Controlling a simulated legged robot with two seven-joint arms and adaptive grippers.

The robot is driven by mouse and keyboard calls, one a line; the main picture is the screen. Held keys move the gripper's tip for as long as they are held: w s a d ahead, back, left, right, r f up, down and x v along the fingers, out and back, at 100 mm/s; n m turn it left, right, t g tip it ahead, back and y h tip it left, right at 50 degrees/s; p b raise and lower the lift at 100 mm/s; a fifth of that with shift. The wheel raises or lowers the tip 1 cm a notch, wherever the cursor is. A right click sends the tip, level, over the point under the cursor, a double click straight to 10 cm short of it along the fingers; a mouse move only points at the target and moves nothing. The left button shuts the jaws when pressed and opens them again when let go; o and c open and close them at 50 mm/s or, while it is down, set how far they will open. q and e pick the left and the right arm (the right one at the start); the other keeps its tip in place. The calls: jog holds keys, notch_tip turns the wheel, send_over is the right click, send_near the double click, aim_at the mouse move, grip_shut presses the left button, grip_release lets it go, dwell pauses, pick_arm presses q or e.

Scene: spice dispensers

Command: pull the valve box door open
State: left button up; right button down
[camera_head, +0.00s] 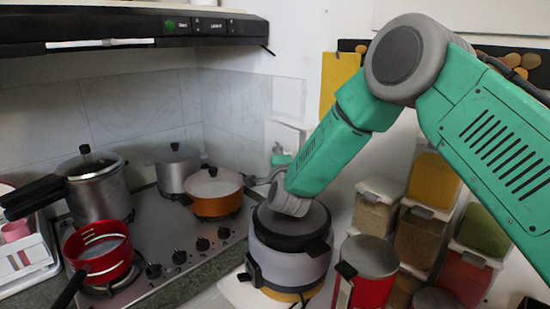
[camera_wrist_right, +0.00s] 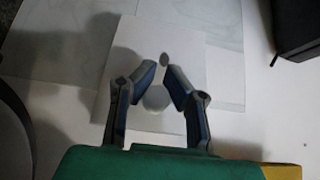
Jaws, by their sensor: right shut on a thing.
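The valve box door (camera_head: 285,135) is a small white panel on the tiled wall behind the stove, partly hidden by my right arm and gripper in the head view. In the right wrist view the white door (camera_wrist_right: 188,45) fills the middle, with a pale round knob (camera_wrist_right: 155,98) and a small grey oval on it. My right gripper (camera_wrist_right: 164,68) has its two fingers drawn in at the door, shut on the knob; the exact contact is hard to see. In the head view the right gripper (camera_head: 262,180) is small and partly hidden by its wrist. My left gripper is not in view.
A cooker (camera_head: 290,255) stands right below my right wrist. An orange pan (camera_head: 215,200), a steel pot (camera_head: 177,168), a pressure cooker (camera_head: 97,190) and a red pan (camera_head: 98,255) are on the stove. Spice dispensers (camera_head: 420,235) crowd the right side.

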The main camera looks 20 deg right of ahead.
jog(key=shift+s+f, duration=0.25)
jog(key=shift+f, duration=0.35)
jog(key=c, duration=1.4)
grip_release()
jog(key=shift+s+r, duration=0.1)
jog(key=shift+o, duration=0.3)
jog(key=shift+s+r, duration=0.25)
jog(key=shift+r, duration=0.15)
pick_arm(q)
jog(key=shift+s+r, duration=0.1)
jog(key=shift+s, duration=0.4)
pick_arm(e)
jog(key=v, duration=1.2)
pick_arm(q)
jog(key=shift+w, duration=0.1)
